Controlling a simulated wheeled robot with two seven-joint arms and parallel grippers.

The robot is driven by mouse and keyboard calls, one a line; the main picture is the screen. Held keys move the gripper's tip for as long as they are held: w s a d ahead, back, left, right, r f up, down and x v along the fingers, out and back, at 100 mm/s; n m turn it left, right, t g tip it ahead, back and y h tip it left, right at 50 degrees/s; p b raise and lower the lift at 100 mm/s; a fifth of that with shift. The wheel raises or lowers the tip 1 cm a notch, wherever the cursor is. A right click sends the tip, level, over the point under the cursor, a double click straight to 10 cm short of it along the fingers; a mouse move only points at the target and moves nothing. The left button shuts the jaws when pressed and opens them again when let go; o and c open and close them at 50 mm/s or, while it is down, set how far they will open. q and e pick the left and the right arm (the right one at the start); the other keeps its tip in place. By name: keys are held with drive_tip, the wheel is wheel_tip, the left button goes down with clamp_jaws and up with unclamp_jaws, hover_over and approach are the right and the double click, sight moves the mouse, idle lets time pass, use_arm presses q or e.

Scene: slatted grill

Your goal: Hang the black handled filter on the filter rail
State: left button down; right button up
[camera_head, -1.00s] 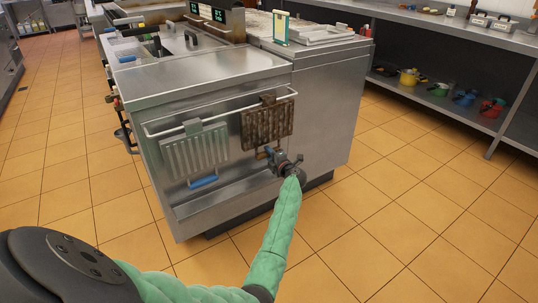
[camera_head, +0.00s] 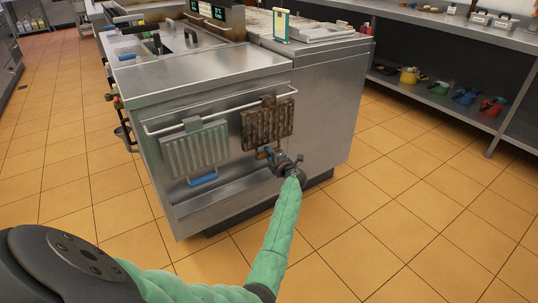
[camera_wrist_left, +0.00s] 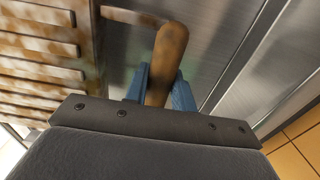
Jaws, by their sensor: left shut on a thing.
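A brown, stained slatted filter (camera_head: 267,125) hangs at the filter rail (camera_head: 225,114) on the front of the steel unit, a dark bracket at its top edge. My left gripper (camera_head: 268,153) is at its lower edge. In the left wrist view my left gripper (camera_wrist_left: 160,92) has its blue fingers shut on a brown, worn handle (camera_wrist_left: 168,55) beside the slats (camera_wrist_left: 45,60). I see no plainly black handle on this filter. Whether its top bracket is hooked over the rail cannot be told. My right gripper is not in view.
A grey slatted filter (camera_head: 195,149) with a blue handle (camera_head: 203,179) hangs on the rail to the left. Black handles (camera_head: 190,37) stand on the unit's top. A shelf (camera_head: 440,100) with coloured pots is at right. The tiled floor (camera_head: 400,220) is clear.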

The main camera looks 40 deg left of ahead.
use_arm(q)
drive_tip(key=shift+f, duration=0.15)
drive_tip(key=c, duration=1.1)
unclamp_jaws()
drive_tip(key=shift+f, duration=0.1)
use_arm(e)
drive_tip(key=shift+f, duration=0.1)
use_arm(q)
drive_tip(key=v, duration=0.7)
drive_tip(key=shift+s+d+p, duration=0.2)
drive_tip(key=shift+d+p, duration=0.1)
drive_tip(key=shift+d, duration=0.1)
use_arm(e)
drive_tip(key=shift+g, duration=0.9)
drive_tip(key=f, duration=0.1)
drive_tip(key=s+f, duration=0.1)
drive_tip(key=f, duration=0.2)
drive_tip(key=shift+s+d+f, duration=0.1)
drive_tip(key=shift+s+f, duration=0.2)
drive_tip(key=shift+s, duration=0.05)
